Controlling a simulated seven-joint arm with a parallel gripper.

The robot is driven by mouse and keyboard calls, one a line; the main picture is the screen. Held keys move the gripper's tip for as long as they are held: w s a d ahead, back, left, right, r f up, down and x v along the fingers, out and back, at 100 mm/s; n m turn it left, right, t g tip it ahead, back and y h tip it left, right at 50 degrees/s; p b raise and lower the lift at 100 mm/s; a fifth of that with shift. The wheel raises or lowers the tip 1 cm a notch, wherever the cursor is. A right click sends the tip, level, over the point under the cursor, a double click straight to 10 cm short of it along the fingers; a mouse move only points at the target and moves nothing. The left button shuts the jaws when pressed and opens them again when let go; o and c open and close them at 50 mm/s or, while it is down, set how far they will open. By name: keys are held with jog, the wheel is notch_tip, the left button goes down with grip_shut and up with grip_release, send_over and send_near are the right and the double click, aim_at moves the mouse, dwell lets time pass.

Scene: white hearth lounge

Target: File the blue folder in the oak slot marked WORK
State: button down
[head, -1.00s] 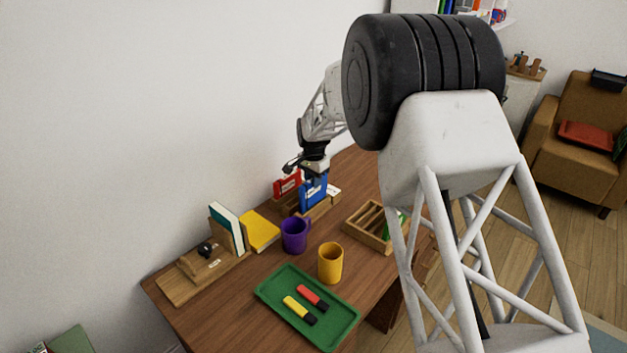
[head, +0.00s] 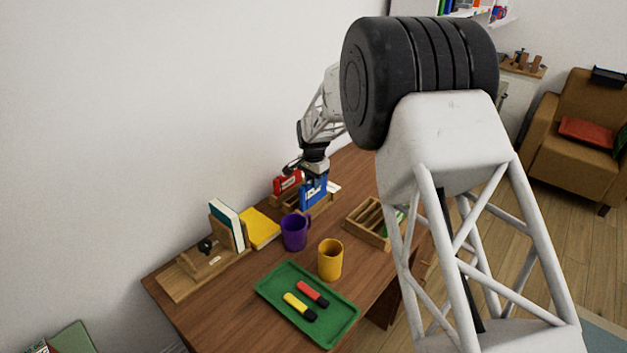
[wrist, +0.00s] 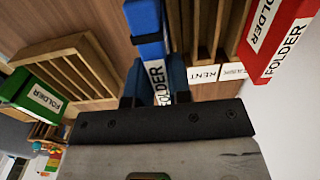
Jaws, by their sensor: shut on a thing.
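My gripper (head: 314,176) is shut on the blue folder (head: 313,194), which it holds upright at the oak rack (head: 325,207) on the desk. In the wrist view the blue folder (wrist: 147,22), its white label reading FOLDER, sits between the two blue-grey fingers of my gripper (wrist: 156,84). The rack's slats (wrist: 202,28) stand just right of it. One rack label reads RENT (wrist: 203,74); the label beside it is partly hidden. I cannot read a WORK label or tell how deep the folder sits in a slot.
A red folder (head: 287,182) stands in the rack beside the blue one. A second slotted wooden rack (head: 366,222) holds a green folder (wrist: 42,97). A purple mug (head: 294,232), a yellow mug (head: 330,261) and a green tray (head: 345,333) stand nearer. The wall is close behind.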

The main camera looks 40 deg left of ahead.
jog(key=shift+f, duration=1.25)
jog(key=c, duration=1)
grip_release()
jog(key=shift+o, duration=0.2)
jog(key=shift+r, duration=3.9)
jog(key=shift+d, duration=0.1)
